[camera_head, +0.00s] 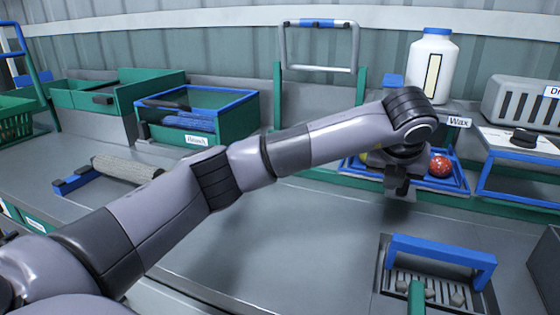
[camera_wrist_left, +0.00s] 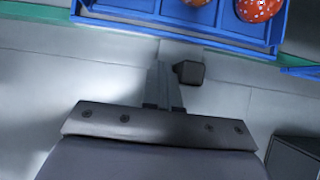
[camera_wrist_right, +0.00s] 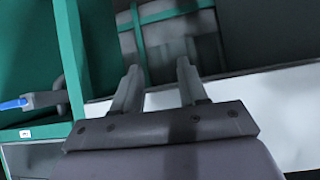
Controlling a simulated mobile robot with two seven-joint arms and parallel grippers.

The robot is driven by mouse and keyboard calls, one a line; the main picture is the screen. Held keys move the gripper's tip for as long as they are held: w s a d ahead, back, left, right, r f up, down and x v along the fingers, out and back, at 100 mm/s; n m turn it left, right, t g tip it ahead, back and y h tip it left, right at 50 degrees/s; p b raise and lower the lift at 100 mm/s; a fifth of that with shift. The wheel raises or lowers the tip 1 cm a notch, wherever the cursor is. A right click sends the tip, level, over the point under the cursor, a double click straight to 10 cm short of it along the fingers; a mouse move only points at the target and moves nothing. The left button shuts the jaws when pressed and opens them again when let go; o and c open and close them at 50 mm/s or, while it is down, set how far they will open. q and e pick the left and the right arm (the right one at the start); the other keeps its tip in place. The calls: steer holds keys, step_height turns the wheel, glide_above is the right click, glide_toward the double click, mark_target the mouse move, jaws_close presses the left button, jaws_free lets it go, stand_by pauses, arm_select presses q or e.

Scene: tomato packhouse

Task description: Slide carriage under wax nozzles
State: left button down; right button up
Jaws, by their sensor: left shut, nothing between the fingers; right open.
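The carriage looks to be the blue-framed tray (camera_head: 462,186) on the green rail, below the Wax label (camera_head: 459,122). It also shows at the top of the left wrist view (camera_wrist_left: 180,24). A speckled red tomato (camera_head: 440,165) sits in it; part of another shows in the left wrist view (camera_wrist_left: 197,2). My left gripper (camera_wrist_left: 163,68) is shut and empty in front of the tray. A dark block (camera_wrist_left: 190,72) is just right of its fingertips; I cannot tell if they touch. My right gripper (camera_wrist_right: 159,72) is open and empty, outside the head view. I cannot make out any wax nozzles.
A white bottle (camera_head: 431,62) stands behind the tray. A grey vented box (camera_head: 520,103) is at the right. A blue-handled grated bin (camera_head: 440,250) is at front right. Green bins (camera_head: 240,118) and a grey roller (camera_head: 125,168) are at the left. The middle counter is clear.

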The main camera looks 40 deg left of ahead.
arm_select(q)
steer(key=shift+w+d, duration=0.1)
steer(key=shift+d, duration=0.3)
steer(key=shift+s+a+f+b, duration=0.1)
steer(key=shift+a+b, duration=0.1)
steer(key=shift+a, duration=0.15)
steer(key=shift+s+a+b, duration=0.1)
steer(key=shift+a+b, duration=0.05)
steer(key=shift+a, duration=0.2)
steer(key=shift+s+a, duration=0.1)
steer(key=shift+a, duration=0.25)
steer(key=p+v, duration=0.1)
steer(key=v, duration=0.7)
steer(key=shift+s+r+p, duration=0.25)
steer(key=shift+r+p, duration=0.05)
steer(key=shift+p, duration=0.1)
steer(key=shift+s+d, duration=0.1)
steer(key=shift+d, duration=0.05)
